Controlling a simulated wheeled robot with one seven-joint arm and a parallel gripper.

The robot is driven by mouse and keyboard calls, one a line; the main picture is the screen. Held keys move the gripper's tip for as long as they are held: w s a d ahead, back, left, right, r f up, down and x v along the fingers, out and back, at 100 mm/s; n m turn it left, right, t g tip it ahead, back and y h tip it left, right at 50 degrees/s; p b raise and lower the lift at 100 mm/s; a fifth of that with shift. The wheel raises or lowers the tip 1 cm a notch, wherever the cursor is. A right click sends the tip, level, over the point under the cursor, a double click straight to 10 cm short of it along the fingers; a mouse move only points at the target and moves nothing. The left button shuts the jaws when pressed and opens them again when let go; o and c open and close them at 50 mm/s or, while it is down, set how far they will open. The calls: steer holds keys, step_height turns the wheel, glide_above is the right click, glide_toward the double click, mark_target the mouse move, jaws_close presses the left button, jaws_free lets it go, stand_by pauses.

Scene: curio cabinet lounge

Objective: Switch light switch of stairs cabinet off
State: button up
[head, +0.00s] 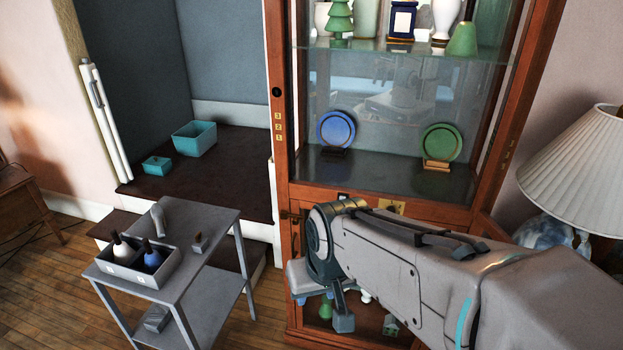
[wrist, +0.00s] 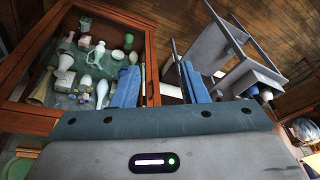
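The tall wooden glass-fronted cabinet (head: 282,160) stands beside dark steps (head: 240,170). Its left post carries a small round black fitting (head: 277,92) above several small brass tiles marked with numbers (head: 278,126). I cannot tell for sure which of these is the light switch, or its position. My gripper is low in front of the cabinet in the head view, mostly hidden by my arm. In the wrist view, my gripper (wrist: 160,90) has its two blue fingers apart with nothing between them. The cabinet also shows in the wrist view (wrist: 150,70), beyond the left finger.
A grey trolley (head: 190,222) with a bottle caddy (head: 140,272) stands left of my arm. Teal boxes (head: 195,138) sit on the dark step. A lamp (head: 580,150) is at the right. The cabinet holds fragile vases and plates, including a blue plate (head: 336,130).

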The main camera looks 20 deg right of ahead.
steer(key=w+d+f+m+t+h+b, duration=0.1)
steer(key=w+d+f+m+t, duration=0.15)
steer(key=w+f, duration=0.45)
steer(key=w+d+f+m+t+h, duration=0.2)
steer(key=w+f+m, duration=0.3)
steer(key=w, duration=0.5)
steer(key=w+d+r+t+h, duration=0.2)
steer(key=w+d+t+h, duration=0.1)
steer(key=w+d, duration=0.4)
steer(key=w+d+r+n+t+h+p, duration=0.1)
steer(key=w+d+r+t+h, duration=0.1)
steer(key=w+d+t+h, duration=0.2)
steer(key=x, duration=0.5)
steer(key=shift+s+d, duration=0.2)
steer(key=shift+d, duration=0.1)
jaws_close()
steer(key=shift+f, duration=0.1)
